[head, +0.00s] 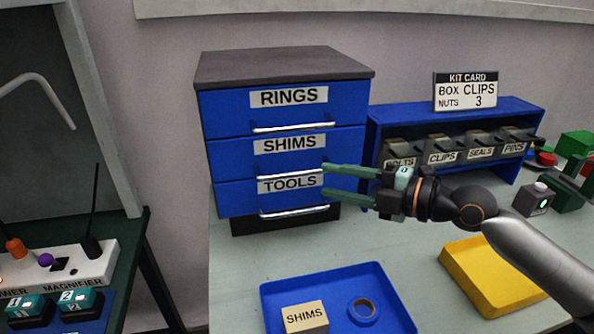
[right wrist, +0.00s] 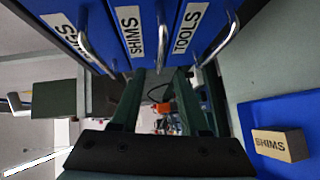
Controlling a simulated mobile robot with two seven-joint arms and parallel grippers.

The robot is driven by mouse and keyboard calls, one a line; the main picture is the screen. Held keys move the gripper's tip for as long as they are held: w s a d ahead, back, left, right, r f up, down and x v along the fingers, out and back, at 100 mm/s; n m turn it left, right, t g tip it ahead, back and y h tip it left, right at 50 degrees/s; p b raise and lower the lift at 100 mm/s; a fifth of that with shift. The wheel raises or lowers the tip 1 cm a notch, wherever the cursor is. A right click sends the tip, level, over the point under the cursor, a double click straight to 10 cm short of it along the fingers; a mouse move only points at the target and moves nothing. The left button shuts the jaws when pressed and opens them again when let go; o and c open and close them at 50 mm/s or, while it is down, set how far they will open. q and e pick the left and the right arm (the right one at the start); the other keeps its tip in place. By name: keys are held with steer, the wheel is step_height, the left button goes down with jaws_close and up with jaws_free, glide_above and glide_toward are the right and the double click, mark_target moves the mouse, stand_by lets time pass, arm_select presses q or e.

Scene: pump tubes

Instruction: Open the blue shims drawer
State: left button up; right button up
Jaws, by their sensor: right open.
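The blue shims drawer (head: 237,147) is the middle drawer of a three-drawer cabinet in the head view, and it looks shut. Its silver bar handle (head: 290,174) runs along the lower edge of its front. My right gripper (head: 325,182) is open and empty, fingers pointing left at the right end of this handle. In the right wrist view the shims drawer (right wrist: 125,12) appears turned on its side. Its handle (right wrist: 162,35) lines up with the gap between the open fingertips (right wrist: 161,72); contact cannot be told. My left gripper is not in view.
The rings drawer (head: 225,100) is above and the tools drawer (head: 235,195) below, with its own handle (head: 295,212). A blue tray (head: 275,290) holds a shims box (head: 305,317) and a ring. A yellow tray (head: 490,285) and bin rack (head: 375,130) are right.

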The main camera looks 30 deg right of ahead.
mark_target(301, 175)
steer(key=shift+p+x, duration=0.4)
steer(key=shift+x, duration=0.8)
steer(key=shift+p+x, duration=0.75)
steer(key=shift+x, duration=1.1)
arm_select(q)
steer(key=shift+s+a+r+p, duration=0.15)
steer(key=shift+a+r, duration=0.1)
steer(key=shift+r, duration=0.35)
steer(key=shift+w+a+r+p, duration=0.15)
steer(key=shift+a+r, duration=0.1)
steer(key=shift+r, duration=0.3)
arm_select(e)
steer(key=shift+x, duration=1.1)
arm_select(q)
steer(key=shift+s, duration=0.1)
arm_select(e)
steer(key=shift+c, duration=0.4)
jaws_close()
